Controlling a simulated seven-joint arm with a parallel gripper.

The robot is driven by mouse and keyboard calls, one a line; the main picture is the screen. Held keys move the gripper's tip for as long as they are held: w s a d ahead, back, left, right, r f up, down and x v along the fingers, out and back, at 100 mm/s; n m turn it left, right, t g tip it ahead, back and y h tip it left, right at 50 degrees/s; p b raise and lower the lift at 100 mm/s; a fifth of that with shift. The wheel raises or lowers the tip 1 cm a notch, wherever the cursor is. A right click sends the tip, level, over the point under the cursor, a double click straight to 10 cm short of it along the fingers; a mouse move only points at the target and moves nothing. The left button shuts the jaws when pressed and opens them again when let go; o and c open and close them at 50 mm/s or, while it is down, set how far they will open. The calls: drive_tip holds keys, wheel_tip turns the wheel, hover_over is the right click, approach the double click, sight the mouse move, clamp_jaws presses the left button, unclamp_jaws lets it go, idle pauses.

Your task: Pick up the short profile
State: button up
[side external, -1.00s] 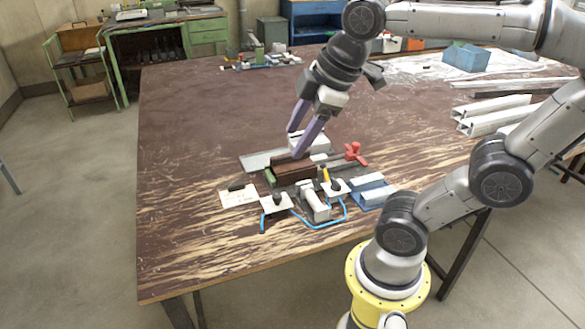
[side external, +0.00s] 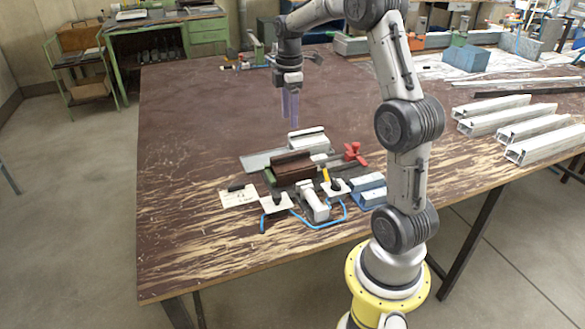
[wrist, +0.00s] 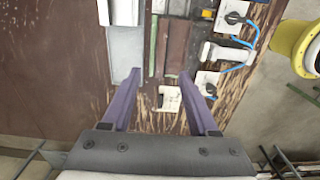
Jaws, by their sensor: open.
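I cannot tell for sure which piece is the short profile. A short whitish piece (side external: 307,138) lies behind the clamp in the side view. My gripper (side external: 290,120) hangs above the table behind the clamp, fingers pointing down, empty and clear of everything. In the wrist view its two purple fingers (wrist: 160,74) are spread wide apart. The brown clamp block (side external: 292,168) stands beside a flat grey plate (side external: 262,160). The brown block (wrist: 175,47) and the grey plate (wrist: 125,50) also show in the wrist view.
Several long whitish profiles (side external: 497,118) lie at the table's right. A red handle (side external: 355,153), a blue holder (side external: 370,196), white plates with blue cable (side external: 320,224) and a paper card (side external: 238,196) surround the clamp. The table's left side is clear.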

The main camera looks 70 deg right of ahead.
sight(290, 154)
wheel_tip(290, 154, down, 12)
drive_tip(key=shift+r, duration=0.15)
idle(0.4)
clamp_jaws()
idle(1.4)
